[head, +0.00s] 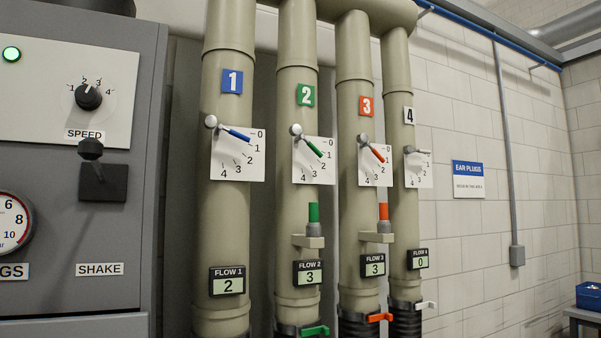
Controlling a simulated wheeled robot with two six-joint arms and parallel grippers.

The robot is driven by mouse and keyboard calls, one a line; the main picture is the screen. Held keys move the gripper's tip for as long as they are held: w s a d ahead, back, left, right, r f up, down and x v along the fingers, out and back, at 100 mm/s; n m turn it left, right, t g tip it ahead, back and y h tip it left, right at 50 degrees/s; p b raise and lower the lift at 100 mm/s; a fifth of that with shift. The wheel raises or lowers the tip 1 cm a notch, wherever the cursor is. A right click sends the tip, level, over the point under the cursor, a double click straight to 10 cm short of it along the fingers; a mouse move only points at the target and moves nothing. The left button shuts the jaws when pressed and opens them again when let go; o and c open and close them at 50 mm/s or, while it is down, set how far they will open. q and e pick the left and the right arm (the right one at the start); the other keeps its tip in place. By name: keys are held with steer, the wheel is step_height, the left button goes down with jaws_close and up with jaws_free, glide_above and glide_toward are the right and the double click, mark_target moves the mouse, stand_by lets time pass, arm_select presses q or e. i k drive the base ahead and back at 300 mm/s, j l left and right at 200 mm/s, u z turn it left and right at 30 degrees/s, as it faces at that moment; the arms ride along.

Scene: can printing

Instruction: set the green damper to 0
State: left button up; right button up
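The green damper lever (314,148) sits on the second pipe, on a white scale plate (311,178) marked 0 to 4. It runs from a round pale knob at upper left down to the right. Its green tip points close to the 1, below the 0 mark. A green number 2 sign (306,95) is above it. The FLOW 2 display (309,276) below reads 3. Neither of my grippers is in view.
Similar levers stand on the neighbouring pipes: blue (238,134) at left, orange (377,155) and grey (417,151) at right. Below the green scale are a green-topped peg (313,213) on a bracket and a green handle (315,331). A grey control cabinet (75,230) stands at left.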

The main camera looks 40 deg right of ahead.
mark_target(295, 130)
steer(key=z, duration=1.2)
